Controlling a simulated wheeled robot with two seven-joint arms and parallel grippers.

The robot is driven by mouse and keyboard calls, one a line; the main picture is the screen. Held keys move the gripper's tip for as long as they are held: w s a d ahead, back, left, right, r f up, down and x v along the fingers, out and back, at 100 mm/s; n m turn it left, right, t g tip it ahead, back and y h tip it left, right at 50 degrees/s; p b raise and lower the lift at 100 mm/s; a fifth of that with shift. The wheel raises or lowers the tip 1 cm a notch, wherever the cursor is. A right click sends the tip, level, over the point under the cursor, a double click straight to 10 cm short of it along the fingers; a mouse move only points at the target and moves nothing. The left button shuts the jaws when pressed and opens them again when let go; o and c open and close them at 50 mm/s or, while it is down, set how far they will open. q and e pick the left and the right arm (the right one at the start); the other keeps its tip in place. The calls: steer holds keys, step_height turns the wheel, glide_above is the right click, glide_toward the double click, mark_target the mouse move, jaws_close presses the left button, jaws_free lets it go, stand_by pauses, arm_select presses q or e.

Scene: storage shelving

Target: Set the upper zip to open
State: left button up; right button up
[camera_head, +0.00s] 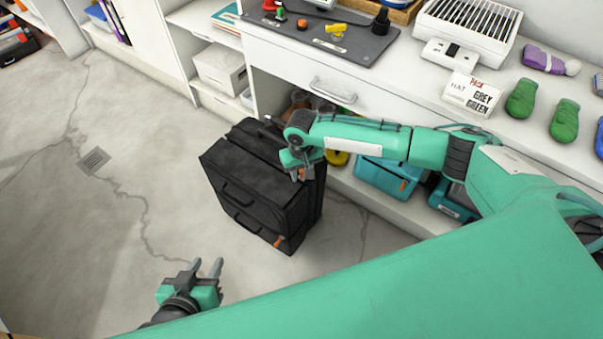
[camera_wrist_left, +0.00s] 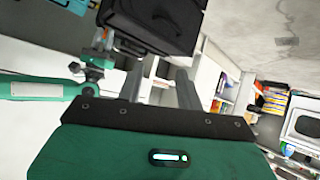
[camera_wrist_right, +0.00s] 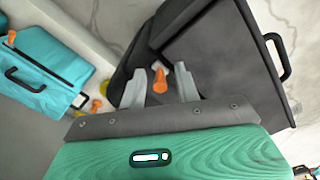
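A black suitcase (camera_head: 262,180) stands on the floor in front of the shelving. An orange zip pull (camera_wrist_right: 159,80) is on its upper part, and another orange pull (camera_head: 279,240) hangs at its lower front corner. My right gripper (camera_head: 301,170) is at the suitcase's upper right side. In the right wrist view its fingers (camera_wrist_right: 160,86) stand apart on either side of the upper pull; I cannot tell whether they touch it. My left gripper (camera_head: 208,269) is open and empty, low and left of the suitcase. The zip line itself is too dark to read.
A teal bag (camera_head: 388,178) sits on the low shelf right of the suitcase. A drawer unit (camera_head: 345,85) and the loaded countertop (camera_head: 425,85) stand behind. A white box (camera_head: 220,68) is on a shelf at the left. The floor (camera_head: 110,200) left of the suitcase is clear.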

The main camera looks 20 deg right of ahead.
steer(key=shift+f, duration=0.25)
jaws_close()
steer(key=shift+r, duration=0.1)
